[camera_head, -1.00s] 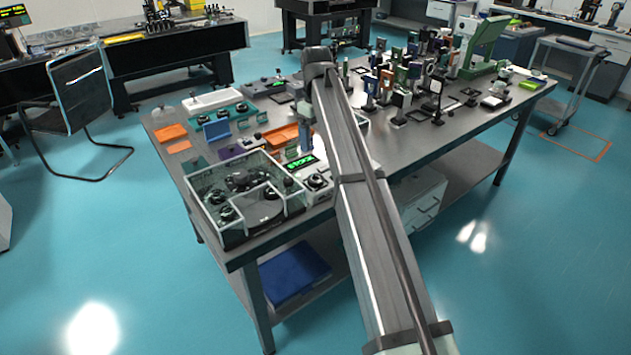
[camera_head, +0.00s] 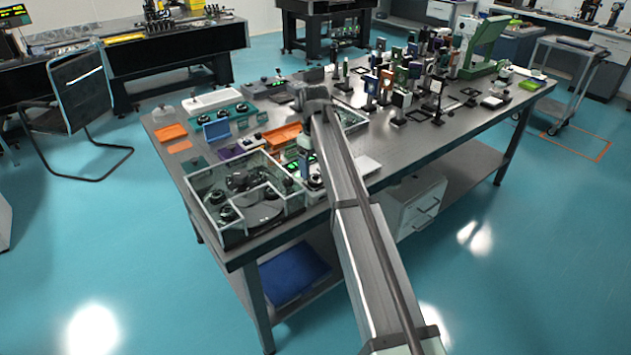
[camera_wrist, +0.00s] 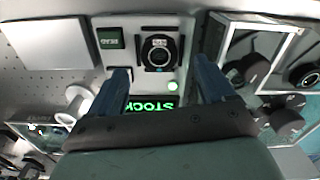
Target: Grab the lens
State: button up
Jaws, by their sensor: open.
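A round black-rimmed lens (camera_wrist: 159,52) sits in a dark square holder on a pale station in the wrist view. A green-lit "STOCK" display (camera_wrist: 153,104) lies below it in that view, between my fingers. My gripper (camera_wrist: 161,66) is open and empty, one finger to each side of the lens's column in the picture. The fingertips appear above the station, apart from the lens. In the head view my gripper (camera_head: 305,165) hangs by the station at the table's front edge, and my arm partly hides that area.
A glass-walled case (camera_head: 245,205) with several dark round parts stands close to the left of the station in the head view. A flat white panel (camera_wrist: 45,42) lies at the wrist view's upper left. Orange trays (camera_head: 283,134) and several mounted optics stand farther back.

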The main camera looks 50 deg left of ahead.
aim_at(315, 178)
notch_tip(315, 178, down, 4)
jog(key=shift+f, duration=0.1)
jog(key=shift+c, duration=0.4)
jog(key=c, duration=1.2)
